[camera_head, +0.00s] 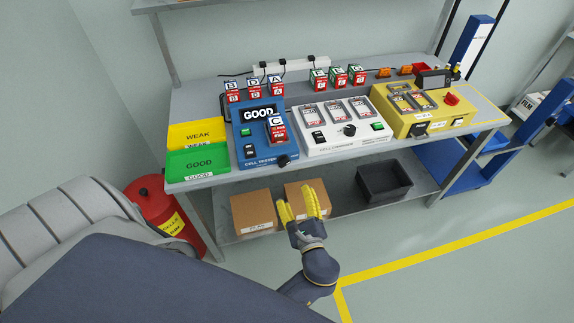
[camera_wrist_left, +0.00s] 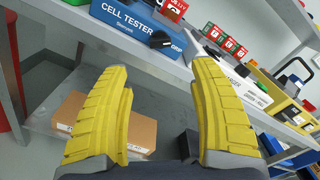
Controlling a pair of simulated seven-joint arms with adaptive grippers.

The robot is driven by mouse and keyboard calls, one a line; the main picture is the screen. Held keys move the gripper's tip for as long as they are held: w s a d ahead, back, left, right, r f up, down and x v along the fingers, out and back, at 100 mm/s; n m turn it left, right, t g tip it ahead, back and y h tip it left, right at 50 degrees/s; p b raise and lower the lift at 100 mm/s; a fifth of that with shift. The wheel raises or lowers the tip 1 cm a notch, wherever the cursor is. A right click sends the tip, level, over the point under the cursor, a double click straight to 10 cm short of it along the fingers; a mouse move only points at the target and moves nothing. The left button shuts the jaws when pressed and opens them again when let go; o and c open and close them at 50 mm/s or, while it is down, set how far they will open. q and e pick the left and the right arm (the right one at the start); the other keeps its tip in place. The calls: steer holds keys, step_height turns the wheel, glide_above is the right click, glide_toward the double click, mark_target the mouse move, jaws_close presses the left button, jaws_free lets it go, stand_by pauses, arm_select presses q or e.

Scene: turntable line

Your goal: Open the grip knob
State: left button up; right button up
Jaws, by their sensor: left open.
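The grip knob (camera_head: 283,160) is a black knob at the lower right front of the blue cell tester (camera_head: 240,150). It also shows in the left wrist view (camera_wrist_left: 160,40), beside the word GRIP. A red and white cell marked C (camera_head: 277,129) sits on the tester above the knob, and the tester's display reads GOOD. My left gripper (camera_head: 297,196), with yellow fingers, is open and empty. It is in front of the bench edge, below the knob and apart from it. In the left wrist view the knob lies beyond the gap between the fingertips (camera_wrist_left: 160,76). My right gripper is not in view.
A white cell charger (camera_head: 345,145) and a yellow device (camera_head: 416,124) stand right of the tester. Yellow WEAK (camera_head: 190,133) and green GOOD (camera_head: 190,164) trays lie left. Cardboard boxes (camera_head: 253,212) and a dark bin (camera_head: 384,181) sit on the lower shelf.

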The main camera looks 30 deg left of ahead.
mark_target(285, 165)
arm_select(q)
steer(key=x, duration=1.3)
steer(key=shift+a, duration=0.15)
steer(key=c, duration=1.3)
